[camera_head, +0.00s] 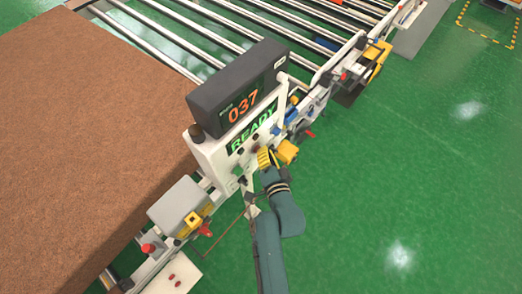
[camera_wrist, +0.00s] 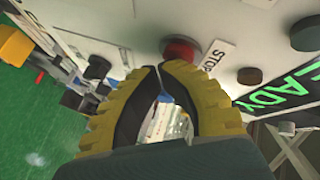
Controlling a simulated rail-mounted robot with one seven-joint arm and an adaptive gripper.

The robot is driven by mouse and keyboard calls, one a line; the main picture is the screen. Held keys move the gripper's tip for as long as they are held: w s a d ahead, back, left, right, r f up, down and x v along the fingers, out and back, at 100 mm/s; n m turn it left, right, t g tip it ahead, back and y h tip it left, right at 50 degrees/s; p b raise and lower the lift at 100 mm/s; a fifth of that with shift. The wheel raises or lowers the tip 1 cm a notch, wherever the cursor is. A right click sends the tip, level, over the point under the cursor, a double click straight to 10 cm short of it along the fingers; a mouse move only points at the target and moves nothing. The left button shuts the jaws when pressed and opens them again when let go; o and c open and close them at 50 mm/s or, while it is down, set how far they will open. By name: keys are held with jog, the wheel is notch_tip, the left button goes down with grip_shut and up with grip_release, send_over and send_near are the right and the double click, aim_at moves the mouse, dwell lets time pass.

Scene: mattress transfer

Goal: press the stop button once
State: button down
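The red stop button (camera_wrist: 180,52) sits on the white control panel (camera_wrist: 125,25) in the wrist view, beside a white label reading STOP (camera_wrist: 216,55). My gripper (camera_wrist: 160,68) has two yellow ribbed fingers with dark inner pads. Their tips come together just below the button in the picture, with nothing held between them. Whether the tips touch the button I cannot tell. In the head view my gripper (camera_head: 264,156) is at the front of the control panel (camera_head: 211,157), and I cannot make out the stop button there.
A display reading 037 (camera_head: 240,107) stands above a green READY screen (camera_head: 252,131). Dark knobs (camera_wrist: 249,76) flank the button. A large brown mattress (camera_head: 90,130) lies left, with rollers (camera_head: 215,30) behind. A grey box (camera_head: 178,205) is lower left. Green floor at right is open.

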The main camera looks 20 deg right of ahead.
jog(key=shift+s+d+f, duration=0.1)
jog(key=shift+s+d, duration=0.1)
jog(key=shift+s, duration=0.1)
jog(key=shift+s+d+b, duration=0.4)
jog(key=shift+s+b, duration=0.15)
jog(key=shift+s, duration=0.2)
jog(key=s+d, duration=0.1)
jog(key=s+b, duration=0.1)
jog(key=s+d+b, duration=0.1)
jog(key=s, duration=0.1)
jog(key=shift+s+d, duration=0.1)
jog(key=shift+d, duration=0.25)
dwell(0.4)
